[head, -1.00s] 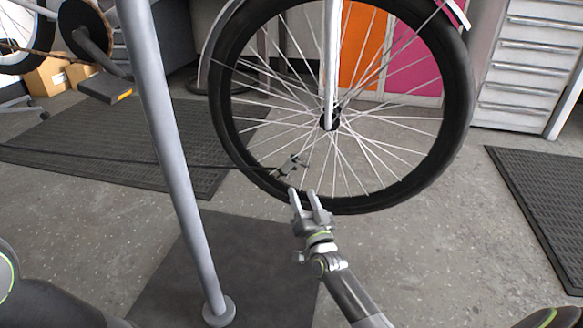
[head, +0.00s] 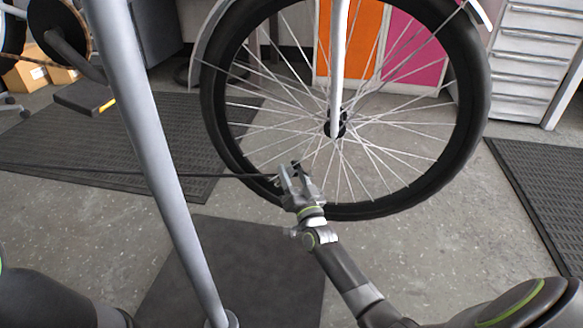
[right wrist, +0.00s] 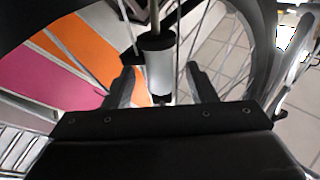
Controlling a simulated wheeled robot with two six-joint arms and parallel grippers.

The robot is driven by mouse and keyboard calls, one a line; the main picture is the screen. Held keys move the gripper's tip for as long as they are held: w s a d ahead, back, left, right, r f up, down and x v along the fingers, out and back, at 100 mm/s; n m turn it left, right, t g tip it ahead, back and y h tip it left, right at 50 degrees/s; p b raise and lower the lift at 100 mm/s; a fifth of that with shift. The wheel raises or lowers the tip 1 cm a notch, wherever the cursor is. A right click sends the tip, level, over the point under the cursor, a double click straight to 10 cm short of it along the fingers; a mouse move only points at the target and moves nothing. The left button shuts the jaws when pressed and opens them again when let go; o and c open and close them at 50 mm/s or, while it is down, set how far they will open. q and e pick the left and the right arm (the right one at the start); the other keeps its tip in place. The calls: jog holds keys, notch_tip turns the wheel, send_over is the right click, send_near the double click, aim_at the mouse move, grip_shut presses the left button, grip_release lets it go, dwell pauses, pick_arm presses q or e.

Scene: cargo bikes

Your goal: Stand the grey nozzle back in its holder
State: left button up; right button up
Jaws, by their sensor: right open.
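The grey nozzle (right wrist: 158,68) shows in the right wrist view as a pale grey cylinder with a dark tip and a thin rod. It lies between the two fingers of my right gripper (right wrist: 162,88), with gaps on both sides. In the head view my right gripper (head: 290,176) is open at the lower left of the bike wheel, and it mostly hides the nozzle there. A thin dark hose (head: 225,177) runs from the left to this spot. I cannot make out the holder. My left gripper is out of view.
A bike wheel (head: 479,110) with thin spokes stands just behind my right gripper. A grey pole (head: 158,140) rises on the left from a dark mat (head: 250,275). Ribbed mats (head: 545,185) lie at both sides. Grey drawers (head: 525,60) stand at the back right.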

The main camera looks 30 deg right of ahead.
jog(key=shift+c, duration=0.4)
jog(key=c, duration=0.9)
jog(key=shift+c, duration=0.3)
jog(key=shift+r, duration=0.15)
jog(key=shift+s+d+r+p, duration=0.25)
jog(key=shift+r+p, duration=0.15)
jog(key=shift+p, duration=0.2)
jog(key=shift+c, duration=0.3)
jog(key=shift+o, duration=0.3)
jog(key=shift+s+d+r+p, duration=0.15)
jog(key=shift+d+r+p, duration=0.05)
jog(key=shift+r+p, duration=0.2)
jog(key=shift+o, duration=0.2)
